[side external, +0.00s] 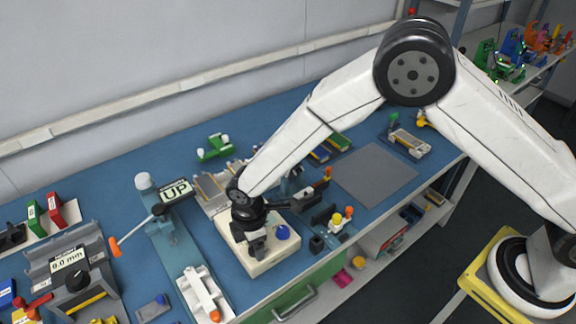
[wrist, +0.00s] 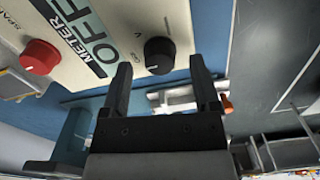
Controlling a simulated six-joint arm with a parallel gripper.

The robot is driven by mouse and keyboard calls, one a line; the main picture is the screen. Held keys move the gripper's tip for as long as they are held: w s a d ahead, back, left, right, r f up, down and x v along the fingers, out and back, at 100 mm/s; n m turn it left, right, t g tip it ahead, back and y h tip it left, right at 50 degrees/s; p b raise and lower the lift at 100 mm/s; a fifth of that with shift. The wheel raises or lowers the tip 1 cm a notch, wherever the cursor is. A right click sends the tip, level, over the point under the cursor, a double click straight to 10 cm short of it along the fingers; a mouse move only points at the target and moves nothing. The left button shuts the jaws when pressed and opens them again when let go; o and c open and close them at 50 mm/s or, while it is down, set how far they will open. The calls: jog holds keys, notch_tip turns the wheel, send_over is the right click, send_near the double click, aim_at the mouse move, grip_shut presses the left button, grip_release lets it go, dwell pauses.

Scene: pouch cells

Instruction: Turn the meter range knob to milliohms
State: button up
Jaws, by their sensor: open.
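The meter is a cream box (side external: 262,268) on the blue bench; in the wrist view its panel (wrist: 105,12) shows a sign (wrist: 80,38) reading "METER OFF". A black round knob (wrist: 159,56) sits on this panel, with a "V" and another small mark beside it. My gripper (wrist: 161,66) is open, and in the wrist view the knob appears between its two fingertips. I cannot tell whether the fingers are level with the knob or short of it. In the side view my gripper (side external: 258,244) is over the box and hides part of its top.
A red knob (wrist: 40,57) is on the panel's left in the wrist view. In the side view a blue knob (side external: 282,232) is close to my gripper. A stand with an "UP" sign (side external: 176,190) is to the left. A grey mat (side external: 373,174) lies clear at right.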

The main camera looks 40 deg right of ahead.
jog(key=shift+f, duration=0.55)
grip_shut()
